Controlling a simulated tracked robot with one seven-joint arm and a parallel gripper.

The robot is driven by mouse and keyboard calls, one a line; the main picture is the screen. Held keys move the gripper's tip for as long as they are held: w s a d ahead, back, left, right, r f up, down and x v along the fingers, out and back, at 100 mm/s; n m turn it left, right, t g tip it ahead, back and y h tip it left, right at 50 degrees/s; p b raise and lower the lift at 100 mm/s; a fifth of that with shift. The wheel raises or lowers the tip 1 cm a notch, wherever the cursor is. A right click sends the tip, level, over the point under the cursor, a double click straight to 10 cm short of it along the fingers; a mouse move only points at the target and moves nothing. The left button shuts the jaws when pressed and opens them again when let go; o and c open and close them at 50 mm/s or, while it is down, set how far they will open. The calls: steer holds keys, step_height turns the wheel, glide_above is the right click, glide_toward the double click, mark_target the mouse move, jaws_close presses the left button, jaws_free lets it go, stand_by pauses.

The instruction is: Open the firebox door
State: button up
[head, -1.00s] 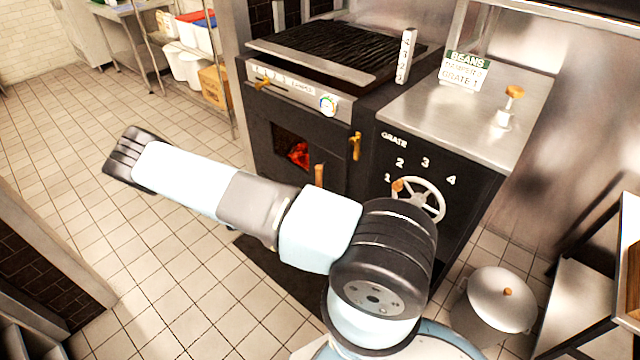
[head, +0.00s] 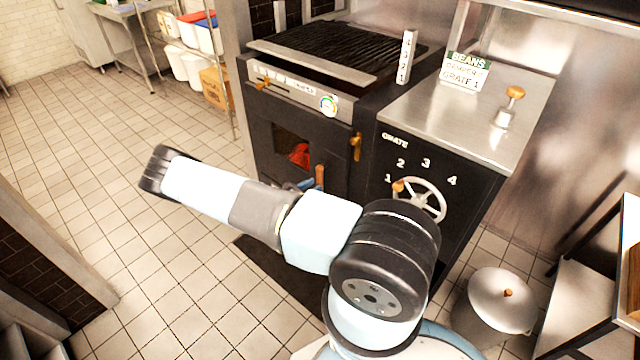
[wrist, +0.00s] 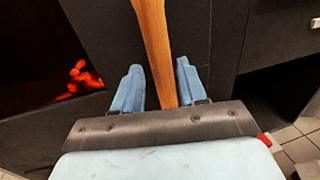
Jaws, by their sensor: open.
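The firebox door (head: 270,165) is a dark panel on the front of the black oven, with a window showing glowing red coals (head: 299,155). It looks shut. Its upright wooden handle (head: 319,176) stands at the right of the window. In the wrist view the handle (wrist: 152,45) runs down between the two blue fingers of my gripper (wrist: 158,88). The fingers are open, one on each side of the wood, with a gap visible on both sides. In the head view, my arm hides most of the gripper; a bit of blue shows beside the handle.
A brass latch (head: 356,146) sits right of the door. A grate handwheel (head: 419,200) with numbers is on the black cabinet further right. A lidded metal pot (head: 500,299) stands on the floor at right. The tiled floor (head: 130,240) at left is clear.

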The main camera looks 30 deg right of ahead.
mark_target(319, 182)
steer(key=shift+w+d, duration=0.15)
steer(key=shift+d, duration=0.8)
steer(key=shift+w+d, duration=0.15)
steer(key=shift+d, duration=0.8)
jaws_close()
steer(key=shift+w, duration=0.1)
